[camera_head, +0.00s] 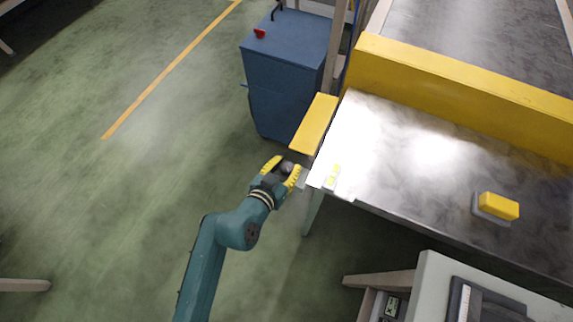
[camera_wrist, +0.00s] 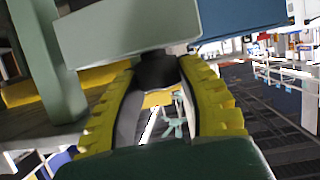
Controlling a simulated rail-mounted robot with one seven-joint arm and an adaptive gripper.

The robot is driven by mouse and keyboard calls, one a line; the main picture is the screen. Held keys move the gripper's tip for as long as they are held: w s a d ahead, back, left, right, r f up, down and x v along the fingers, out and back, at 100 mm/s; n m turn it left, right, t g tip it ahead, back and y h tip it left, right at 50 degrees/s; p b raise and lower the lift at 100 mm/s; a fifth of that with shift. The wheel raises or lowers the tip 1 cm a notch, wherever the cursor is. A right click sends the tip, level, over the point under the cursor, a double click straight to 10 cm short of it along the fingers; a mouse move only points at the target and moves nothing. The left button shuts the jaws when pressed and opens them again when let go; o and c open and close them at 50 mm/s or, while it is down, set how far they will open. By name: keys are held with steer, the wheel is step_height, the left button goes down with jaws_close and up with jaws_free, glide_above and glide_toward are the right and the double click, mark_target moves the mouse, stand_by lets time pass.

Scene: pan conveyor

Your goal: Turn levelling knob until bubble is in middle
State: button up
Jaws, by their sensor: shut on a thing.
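My gripper (camera_head: 285,168) is at the near left corner of the metal table. Its yellow fingers are shut on the levelling knob. In the wrist view the knob (camera_wrist: 158,70) is a dark round piece between the two fingers, beneath a grey-green plate (camera_wrist: 125,28). In the head view the fingers mostly hide the knob. A small yellow-green level vial (camera_head: 333,176) lies on the table corner, just right of my gripper. The bubble is too small to make out, so I cannot tell its place.
The metal table (camera_head: 400,150) has a yellow rail (camera_head: 460,95) behind and a yellow flap (camera_head: 314,123) on its left side. A blue cabinet (camera_head: 285,75) stands behind my gripper. Green floor to the left is clear.

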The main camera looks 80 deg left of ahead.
steer(key=shift+a+f+m+h+b, duration=0.1)
steer(key=shift+f+m+h+b, duration=0.25)
steer(key=shift+b, duration=0.5)
steer(key=shift+s+f+m+t+b, duration=0.1)
steer(key=shift+m+t+b, duration=0.15)
steer(key=shift+t+b, duration=0.3)
steer(key=shift+m+t+h+b, duration=0.25)
steer(key=shift+m+h+b, duration=0.2)
steer(key=shift+h, duration=0.1)
steer(key=shift+r+m+t+h, duration=0.3)
steer(key=shift+m+t+h, duration=0.1)
steer(key=shift+m+h, duration=0.15)
steer(key=o, duration=1.2)
steer(key=shift+r, duration=0.1)
